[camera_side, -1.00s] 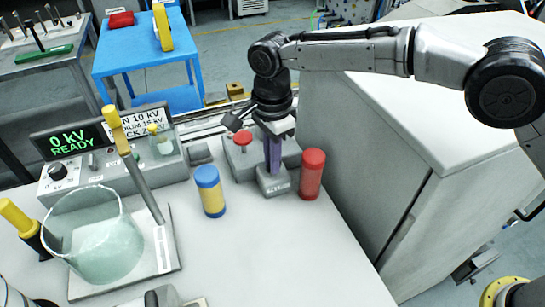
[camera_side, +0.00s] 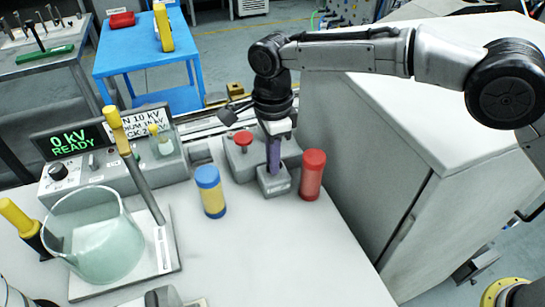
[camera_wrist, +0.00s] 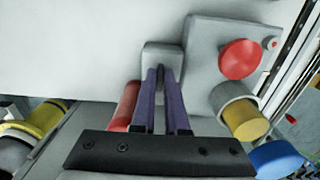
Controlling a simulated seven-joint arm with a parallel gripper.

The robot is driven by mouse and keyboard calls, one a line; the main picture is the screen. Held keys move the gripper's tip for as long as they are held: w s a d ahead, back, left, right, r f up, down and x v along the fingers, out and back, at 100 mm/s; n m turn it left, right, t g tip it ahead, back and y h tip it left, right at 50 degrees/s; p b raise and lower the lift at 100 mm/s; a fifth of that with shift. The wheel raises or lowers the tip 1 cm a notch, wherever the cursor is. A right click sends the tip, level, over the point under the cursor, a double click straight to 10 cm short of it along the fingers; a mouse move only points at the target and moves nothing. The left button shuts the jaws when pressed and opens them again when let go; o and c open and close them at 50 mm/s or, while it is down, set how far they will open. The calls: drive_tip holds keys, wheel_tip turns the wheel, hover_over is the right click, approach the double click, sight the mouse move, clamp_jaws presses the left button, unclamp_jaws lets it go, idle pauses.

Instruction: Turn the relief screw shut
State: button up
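I cannot pick out the relief screw for certain. The long purple fingers of my gripper (camera_side: 273,168) point down at a small grey labelled block (camera_side: 272,186). In the wrist view my gripper (camera_wrist: 160,72) has its fingertips at this block (camera_wrist: 163,55), with a narrow gap between them. Whether they grip something there is hidden. A red round knob (camera_side: 243,137) sits on a grey housing (camera_side: 240,160) beside the block, apart from the fingers. In the wrist view the knob (camera_wrist: 240,58) lies to the right of the fingers.
A red cylinder (camera_side: 312,176) stands close to the right of the block. A yellow jar with a blue cap (camera_side: 210,191) stands to the left. A glass beaker (camera_side: 97,240) stands farther left, by a readout "0 kV READY" (camera_side: 68,143). The front right of the bench is clear.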

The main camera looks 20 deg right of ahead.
drive_tip(key=o, duration=0.4)
drive_tip(key=shift+r, duration=7)
